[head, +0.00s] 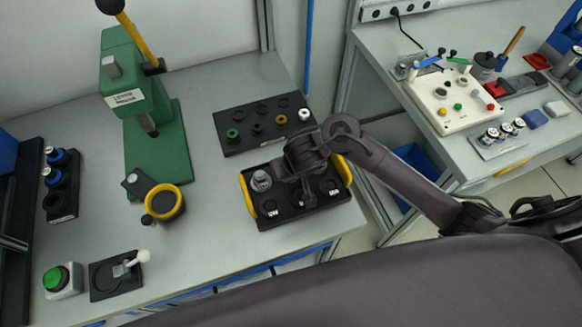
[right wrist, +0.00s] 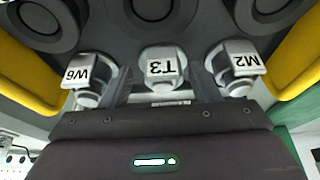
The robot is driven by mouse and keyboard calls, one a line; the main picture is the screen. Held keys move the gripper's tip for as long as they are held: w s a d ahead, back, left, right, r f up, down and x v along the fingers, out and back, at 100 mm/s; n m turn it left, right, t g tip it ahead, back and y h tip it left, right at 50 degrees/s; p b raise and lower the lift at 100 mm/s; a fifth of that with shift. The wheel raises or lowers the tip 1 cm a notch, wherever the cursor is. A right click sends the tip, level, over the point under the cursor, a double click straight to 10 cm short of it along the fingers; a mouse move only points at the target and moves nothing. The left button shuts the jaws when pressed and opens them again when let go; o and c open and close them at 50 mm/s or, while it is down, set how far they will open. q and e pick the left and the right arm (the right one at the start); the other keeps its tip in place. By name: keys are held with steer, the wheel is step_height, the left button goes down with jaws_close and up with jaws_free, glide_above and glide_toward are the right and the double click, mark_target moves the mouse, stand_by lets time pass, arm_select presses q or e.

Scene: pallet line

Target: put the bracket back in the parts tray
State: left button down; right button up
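A black tray with yellow handles (head: 290,222) stands near the bench's front edge. A silver part (head: 261,181) shows in its back left place. In the right wrist view three silver parts stand in a row, marked W6 (right wrist: 88,76), T3 (right wrist: 162,68) and M2 (right wrist: 238,66). Which one is the bracket, I cannot tell. My right gripper (head: 305,170) is over the tray. Its dark fingers (right wrist: 162,90) stand apart on either side of the T3 part, with small gaps visible. In the head view the gripper hides the tray's middle. My left gripper is not in view.
A black plate with coloured rings (head: 240,143) lies behind the tray. A green lever press (head: 150,130) stands to the left. A green button box (head: 62,281) is front left. A second bench with a white panel (head: 450,100) is at right, beyond a gap.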

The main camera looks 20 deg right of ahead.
steer(key=shift+r, duration=0.1)
steer(key=shift+r, duration=0.3)
steer(key=p+v, duration=0.9)
steer(key=v, duration=0.3)
steer(key=shift+f, duration=0.15)
steer(key=shift+s, duration=0.15)
